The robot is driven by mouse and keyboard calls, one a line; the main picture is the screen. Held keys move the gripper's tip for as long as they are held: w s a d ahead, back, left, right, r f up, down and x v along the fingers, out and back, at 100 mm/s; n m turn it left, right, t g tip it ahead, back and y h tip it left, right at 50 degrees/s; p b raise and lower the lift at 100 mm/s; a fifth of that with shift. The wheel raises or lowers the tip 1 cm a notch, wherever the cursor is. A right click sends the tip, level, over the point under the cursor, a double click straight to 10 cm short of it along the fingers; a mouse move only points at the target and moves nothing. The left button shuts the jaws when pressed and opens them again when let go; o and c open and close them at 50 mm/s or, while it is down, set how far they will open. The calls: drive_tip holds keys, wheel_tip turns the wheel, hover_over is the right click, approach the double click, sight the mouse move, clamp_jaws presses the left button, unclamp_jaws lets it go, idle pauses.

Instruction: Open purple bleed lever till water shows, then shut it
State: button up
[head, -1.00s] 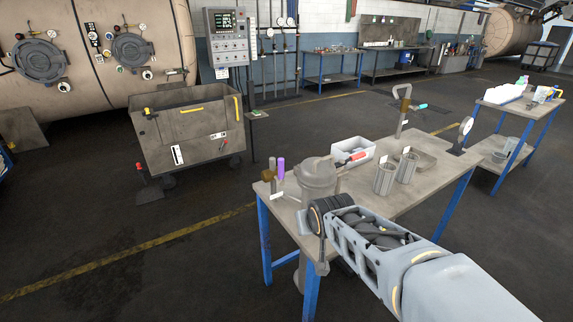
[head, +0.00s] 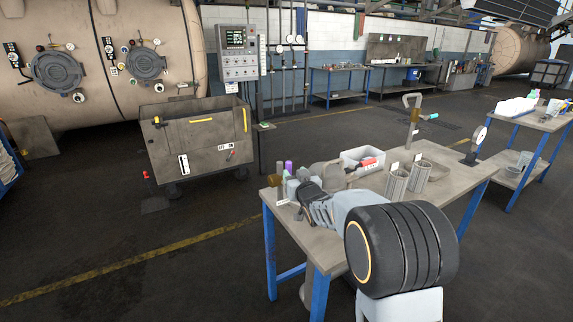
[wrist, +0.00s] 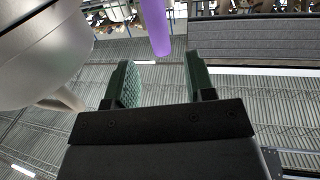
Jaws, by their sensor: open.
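The purple bleed lever (head: 288,167) stands upright at the left end of the workbench in the head view, beside a grey metal housing (head: 326,170) that my arm partly hides. In the wrist view the purple lever (wrist: 154,27) comes down from the top edge, just beyond and between the fingertips. My gripper (wrist: 156,80) is open with green-lined fingers and nothing between them. The grey housing (wrist: 35,45) fills the upper left of the wrist view. In the head view my arm covers the area around the gripper. No water shows.
A wheeled grey cart (head: 198,138) stands behind to the left. Open floor lies at the left front.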

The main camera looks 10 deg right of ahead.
sight(290, 168)
drive_tip(key=w, duration=0.5)
drive_tip(key=w+a+p, duration=0.1)
drive_tip(key=w, duration=0.2)
drive_tip(key=shift+c, duration=0.4)
clamp_jaws()
